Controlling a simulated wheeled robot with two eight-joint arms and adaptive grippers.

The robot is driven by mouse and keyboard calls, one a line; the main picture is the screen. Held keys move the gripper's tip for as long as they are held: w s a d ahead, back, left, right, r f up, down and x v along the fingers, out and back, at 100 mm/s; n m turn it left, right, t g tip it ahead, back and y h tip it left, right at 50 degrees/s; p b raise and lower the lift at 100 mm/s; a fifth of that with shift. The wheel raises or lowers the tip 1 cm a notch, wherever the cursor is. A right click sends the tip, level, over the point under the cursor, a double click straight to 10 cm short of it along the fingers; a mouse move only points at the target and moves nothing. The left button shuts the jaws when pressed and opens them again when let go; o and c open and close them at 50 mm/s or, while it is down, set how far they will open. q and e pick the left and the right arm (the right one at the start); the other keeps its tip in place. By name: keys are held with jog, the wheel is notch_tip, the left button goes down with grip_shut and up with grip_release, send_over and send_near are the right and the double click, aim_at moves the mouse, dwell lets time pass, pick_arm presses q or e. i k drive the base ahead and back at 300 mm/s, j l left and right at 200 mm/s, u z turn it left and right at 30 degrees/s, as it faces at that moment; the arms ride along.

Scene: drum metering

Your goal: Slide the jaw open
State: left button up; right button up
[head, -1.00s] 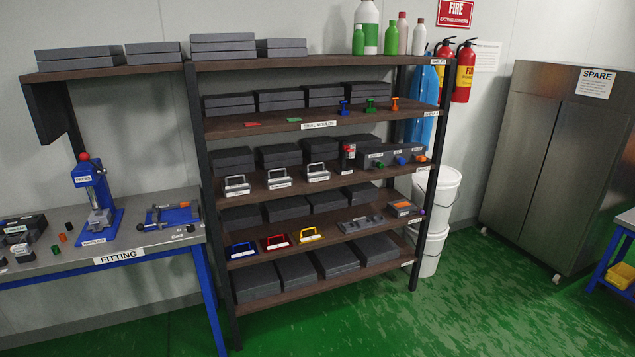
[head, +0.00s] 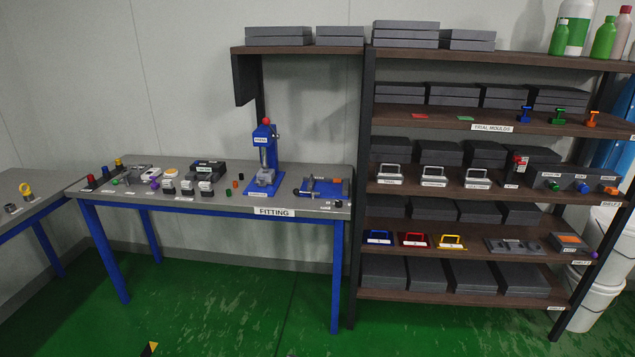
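A low blue and grey device (head: 325,188) that looks like a vise with a sliding jaw lies at the right end of the fitting bench (head: 215,204). An orange piece shows near its right side. It is too small to tell how far apart its jaws are. A blue upright press (head: 264,158) with a red knob stands just left of it. Neither of my grippers shows in the head view.
A shelf rack (head: 368,200) with grey boxes and coloured-handled moulds stands right of the bench. Small parts and a black block (head: 208,170) crowd the bench's left half. Another table (head: 30,205) is at far left. The green floor (head: 230,300) in front looks mostly clear.

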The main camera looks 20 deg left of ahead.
aim_at(311, 185)
jog(key=i+j, duration=0.25)
jog(key=i, duration=0.25)
jog(key=i+j, duration=0.25)
jog(key=i, duration=0.25)
